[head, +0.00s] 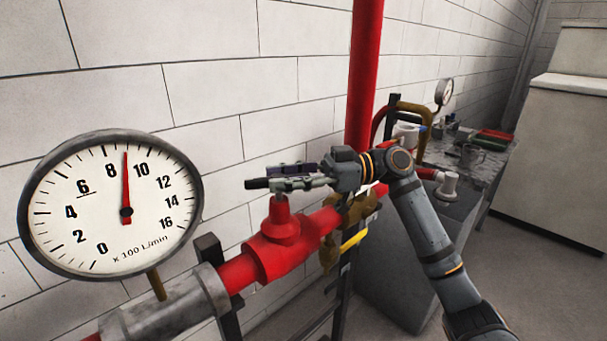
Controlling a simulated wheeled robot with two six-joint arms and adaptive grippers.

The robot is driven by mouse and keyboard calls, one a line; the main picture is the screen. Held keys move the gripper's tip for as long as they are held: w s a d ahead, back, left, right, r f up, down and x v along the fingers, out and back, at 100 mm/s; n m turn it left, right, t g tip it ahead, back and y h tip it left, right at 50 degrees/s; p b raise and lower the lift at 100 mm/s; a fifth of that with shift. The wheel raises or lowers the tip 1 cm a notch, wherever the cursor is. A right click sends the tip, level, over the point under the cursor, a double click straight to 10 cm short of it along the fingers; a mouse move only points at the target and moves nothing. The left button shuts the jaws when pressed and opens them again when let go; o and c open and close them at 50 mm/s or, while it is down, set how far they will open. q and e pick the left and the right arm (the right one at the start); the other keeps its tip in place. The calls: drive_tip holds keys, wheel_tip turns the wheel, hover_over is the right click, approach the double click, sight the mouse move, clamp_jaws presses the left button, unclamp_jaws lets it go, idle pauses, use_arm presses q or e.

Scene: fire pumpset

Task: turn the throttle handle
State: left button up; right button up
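My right gripper (280,177) reaches in from the right, its fingers pointing left just above the stem top of a red valve body (280,245) on the pipe. The fingers are seen nearly side-on, one above the other in the picture; I cannot tell how far apart they are or whether anything is between them. No throttle handle shows clearly at the stem top, where the fingers cover the view. A yellow lever (354,241) shows on the pipe farther right, below my gripper. My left gripper is not in view.
A round gauge (112,205) stands at the left, its red needle between 8 and 10. A red vertical pipe (363,75) rises behind my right wrist. A cluttered workbench (490,165) and a pale cabinet (568,150) stand at the right. A white block wall is close behind the pipe.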

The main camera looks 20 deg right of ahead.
drive_tip(key=s+d, duration=0.2)
drive_tip(key=d, duration=0.8)
drive_tip(key=shift+d, duration=0.4)
